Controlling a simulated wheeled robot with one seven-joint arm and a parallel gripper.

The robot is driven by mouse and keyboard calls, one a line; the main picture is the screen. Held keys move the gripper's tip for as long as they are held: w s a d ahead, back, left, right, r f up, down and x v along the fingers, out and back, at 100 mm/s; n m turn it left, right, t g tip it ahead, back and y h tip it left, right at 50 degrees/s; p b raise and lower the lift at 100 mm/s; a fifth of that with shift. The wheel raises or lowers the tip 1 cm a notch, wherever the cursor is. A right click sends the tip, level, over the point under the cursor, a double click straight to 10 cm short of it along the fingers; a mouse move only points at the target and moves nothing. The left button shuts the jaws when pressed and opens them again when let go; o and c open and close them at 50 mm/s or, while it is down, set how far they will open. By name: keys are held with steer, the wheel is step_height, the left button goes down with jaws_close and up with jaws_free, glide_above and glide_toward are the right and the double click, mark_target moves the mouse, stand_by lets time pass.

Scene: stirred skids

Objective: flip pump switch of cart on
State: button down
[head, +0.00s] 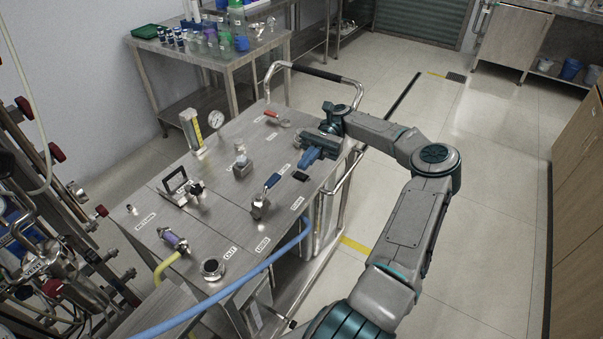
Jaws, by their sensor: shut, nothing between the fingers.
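The steel cart (215,214) stands at centre left, its flat top carrying several fittings and small white labels. A small black part (300,175), which may be the pump switch, lies on the top near the right edge. Its on or off position is too small to tell. My gripper (305,160) is shut and empty, over the right side of the cart top, just behind and above this black part. I cannot tell whether it touches anything. My arm reaches in from the right.
Piping (50,200) stands at left. The floor at right is clear.

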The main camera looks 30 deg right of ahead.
steer(key=s+a+r+n+t+h, duration=0.1)
steer(key=s+a+n+h, duration=0.1)
steer(key=a+h, duration=0.45)
steer(key=s+a+n+h, duration=0.2)
steer(key=a+h, duration=0.1)
steer(key=a, duration=0.7)
steer(key=s+r+n+t+h, duration=0.2)
steer(key=s+r+n+t, duration=0.2)
steer(key=s, duration=0.3)
steer(key=s+r+n+t+h, duration=0.3)
steer(key=s+t, duration=0.4)
steer(key=shift+s+r+n+h, duration=0.3)
steer(key=shift+r+n+h, duration=0.05)
steer(key=shift+n, duration=0.05)
steer(key=shift+a, duration=0.15)
